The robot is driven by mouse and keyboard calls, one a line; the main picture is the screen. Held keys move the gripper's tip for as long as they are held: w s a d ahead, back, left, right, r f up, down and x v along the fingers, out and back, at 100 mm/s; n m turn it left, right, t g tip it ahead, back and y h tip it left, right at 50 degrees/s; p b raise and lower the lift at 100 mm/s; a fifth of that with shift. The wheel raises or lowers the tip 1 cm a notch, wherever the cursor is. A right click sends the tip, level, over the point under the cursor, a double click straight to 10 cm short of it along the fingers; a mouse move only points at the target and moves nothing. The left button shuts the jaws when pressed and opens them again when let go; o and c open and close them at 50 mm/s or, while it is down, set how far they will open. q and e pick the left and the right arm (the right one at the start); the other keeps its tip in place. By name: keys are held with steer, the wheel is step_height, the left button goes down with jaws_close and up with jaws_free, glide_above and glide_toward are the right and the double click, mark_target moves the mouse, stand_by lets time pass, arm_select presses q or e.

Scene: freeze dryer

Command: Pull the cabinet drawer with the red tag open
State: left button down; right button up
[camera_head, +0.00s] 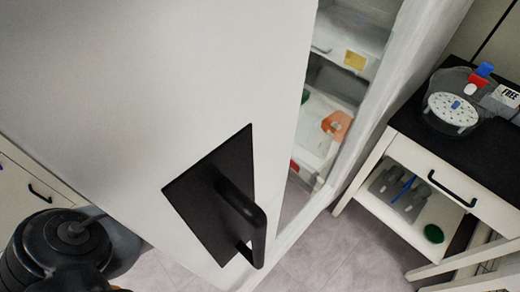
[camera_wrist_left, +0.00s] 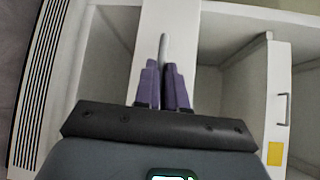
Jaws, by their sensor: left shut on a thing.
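The red tag (camera_head: 294,166) shows as a small patch low inside the white cabinet in the head view, partly hidden by the large white door (camera_head: 120,90). In the wrist view, my left gripper (camera_wrist_left: 165,72) has purple fingers shut on a thin pale grey bar (camera_wrist_left: 163,45), which looks like a handle, in front of a white panel (camera_wrist_left: 183,25). No tag shows on that panel, so I cannot tell which drawer it is. The door hides my left gripper in the head view. My right gripper is in neither view.
A yellow tag marks another drawer (camera_wrist_left: 278,125) at the right of the wrist view. An orange tag (camera_head: 336,125) shows lower in the cabinet. The door's black handle (camera_head: 240,205) juts forward. A black-topped table (camera_head: 480,150) stands at the right.

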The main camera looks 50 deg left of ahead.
arm_select(q)
steer(key=c, duration=1.2)
jaws_free()
steer(key=shift+s, duration=0.1)
steer(key=p+v, duration=0.6)
steer(key=v, duration=0.4)
steer(key=shift+s+d, duration=0.2)
steer(key=shift+d, duration=0.1)
